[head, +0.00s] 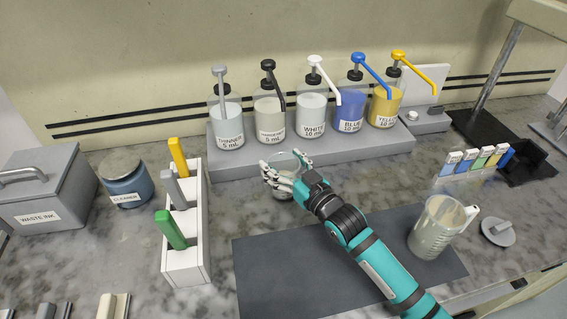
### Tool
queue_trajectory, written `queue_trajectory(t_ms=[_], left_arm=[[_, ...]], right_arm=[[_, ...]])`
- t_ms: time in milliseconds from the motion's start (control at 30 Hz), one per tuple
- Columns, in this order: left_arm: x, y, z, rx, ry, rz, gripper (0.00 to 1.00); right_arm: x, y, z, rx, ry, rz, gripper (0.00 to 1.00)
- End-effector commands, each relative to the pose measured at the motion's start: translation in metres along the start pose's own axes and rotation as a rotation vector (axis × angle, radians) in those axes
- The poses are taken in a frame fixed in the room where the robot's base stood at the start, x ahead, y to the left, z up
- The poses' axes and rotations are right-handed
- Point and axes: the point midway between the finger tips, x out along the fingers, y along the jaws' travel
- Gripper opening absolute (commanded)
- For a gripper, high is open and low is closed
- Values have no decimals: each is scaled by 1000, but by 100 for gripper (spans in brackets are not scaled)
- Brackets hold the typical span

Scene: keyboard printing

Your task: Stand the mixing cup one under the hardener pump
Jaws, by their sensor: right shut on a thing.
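The hardener pump (270,118) is a clear bottle with a black pump head, second from the left in the pump row. Its label is only partly legible. Its black spout points forward and down to the right. A clear mixing cup (290,161) stands upright in front of that bottle, near the front edge of the pump stand. My right gripper (279,177) is shut on the cup and its fingers cover much of it. The cup's rim is lower in the picture than the spout tip. I cannot tell whether its base touches a surface. My left gripper is not in view.
Thinner (227,122), white (313,114), blue (349,108) and yellow (385,104) pumps share the grey stand (400,141). A white rack (187,262) with coloured handles stands left. A larger beaker (432,232) is at right. The dark mat (275,285) is mostly clear.

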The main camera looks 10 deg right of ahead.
Motion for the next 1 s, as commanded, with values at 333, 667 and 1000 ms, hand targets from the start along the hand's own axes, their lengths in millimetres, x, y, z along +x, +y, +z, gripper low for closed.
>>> queue_trajectory(t_ms=[333, 667, 1000], left_arm=[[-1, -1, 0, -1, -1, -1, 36], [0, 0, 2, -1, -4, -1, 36], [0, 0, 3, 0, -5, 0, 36]], right_arm=[[0, 0, 6, -1, 5, 0, 41], [0, 0, 9, 0, 3, 0, 100], [-6, 0, 8, -1, 1, 0, 100]])
